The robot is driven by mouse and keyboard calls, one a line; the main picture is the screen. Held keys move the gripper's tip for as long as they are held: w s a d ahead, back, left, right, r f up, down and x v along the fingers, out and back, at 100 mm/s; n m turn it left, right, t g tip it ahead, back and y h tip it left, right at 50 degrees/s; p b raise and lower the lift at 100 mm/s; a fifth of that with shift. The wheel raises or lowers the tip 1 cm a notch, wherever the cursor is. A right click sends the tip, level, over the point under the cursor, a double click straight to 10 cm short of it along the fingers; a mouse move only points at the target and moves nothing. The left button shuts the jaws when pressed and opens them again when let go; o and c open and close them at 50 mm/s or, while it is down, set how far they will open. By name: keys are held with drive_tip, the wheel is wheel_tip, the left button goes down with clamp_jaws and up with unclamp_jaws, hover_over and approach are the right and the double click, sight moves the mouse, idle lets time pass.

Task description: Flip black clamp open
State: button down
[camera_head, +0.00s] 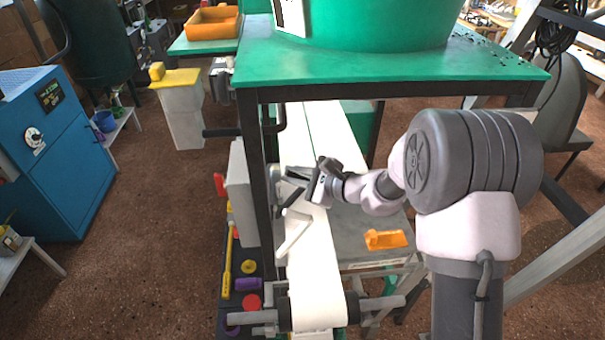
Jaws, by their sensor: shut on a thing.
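My gripper (297,184) reaches in from the right, over the white paper strip (315,255) below the green tabletop. Its dark fingers are shut on a small black part, which I take to be the black clamp (291,199). The clamp looks like a thin dark lever slanting down to the left, beside the black upright post. The fingers cover much of it, and the dark parts blend together, so its exact angle and whether it is open are hard to tell. A white angled bar (293,232) lies just below the gripper, over the paper.
A green table (370,68) on a black frame (262,170) stands close above and left of my gripper. A grey box (241,190) is left of the post. An orange piece (386,240) lies on the grey surface at right. A roller (318,311) holds the strip's near end.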

drive_tip(key=shift+s+a+r+h, duration=0.1)
drive_tip(key=shift+a+r+h, duration=0.15)
drive_tip(key=shift+a+h, duration=0.25)
drive_tip(key=shift+a, duration=0.15)
drive_tip(key=c, duration=1.4)
unclamp_jaws()
drive_tip(key=shift+a+n, duration=0.1)
drive_tip(key=shift+n, duration=0.2)
drive_tip(key=shift+s, duration=0.1)
drive_tip(key=p+v, duration=0.2)
drive_tip(key=v, duration=1.5)
drive_tip(key=shift+d, duration=0.3)
